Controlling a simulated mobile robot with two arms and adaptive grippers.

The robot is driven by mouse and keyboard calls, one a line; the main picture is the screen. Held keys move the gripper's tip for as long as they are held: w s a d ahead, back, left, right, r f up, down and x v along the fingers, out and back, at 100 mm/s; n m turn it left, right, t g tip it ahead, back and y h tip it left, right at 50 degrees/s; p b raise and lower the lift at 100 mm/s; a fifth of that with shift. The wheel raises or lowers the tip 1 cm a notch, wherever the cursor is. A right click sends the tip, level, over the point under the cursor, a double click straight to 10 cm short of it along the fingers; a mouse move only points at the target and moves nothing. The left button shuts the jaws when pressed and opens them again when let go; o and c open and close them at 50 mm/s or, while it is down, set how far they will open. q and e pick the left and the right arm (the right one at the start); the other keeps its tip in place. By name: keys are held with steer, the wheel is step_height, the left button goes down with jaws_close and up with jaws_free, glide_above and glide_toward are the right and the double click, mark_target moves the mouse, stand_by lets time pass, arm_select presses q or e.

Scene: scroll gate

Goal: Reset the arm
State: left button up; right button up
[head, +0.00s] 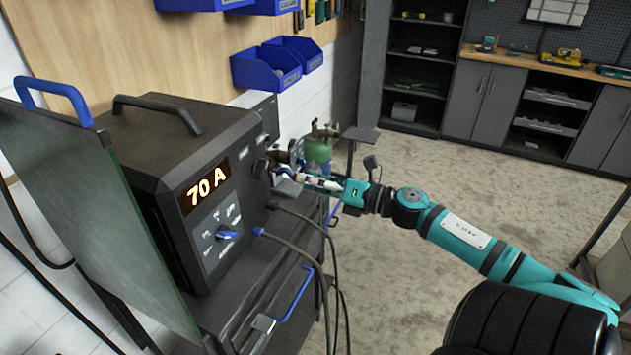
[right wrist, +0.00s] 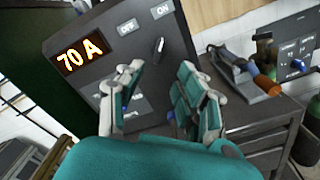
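The dark welding machine (head: 165,150) stands on a black cart, its orange display (head: 205,188) reading 70 A. A blue selector knob (head: 228,235) is low on its front. My right gripper (head: 292,178) is near the right side of the machine's front. In the right wrist view my right gripper (right wrist: 160,75) is open, with nothing visible between its fingers. Whether the fingers touch the panel is unclear. My left gripper is not in view.
A green screen (head: 85,190) with a blue handle is left of the machine. Cables (head: 318,260) hang from its front. A tool with an orange part (right wrist: 245,75) lies on the dark surface beside it. A green gas cylinder (head: 318,150) stands behind. The floor to the right is clear.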

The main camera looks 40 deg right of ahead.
steer(key=shift+s+d, duration=0.2)
steer(key=shift+s, duration=0.2)
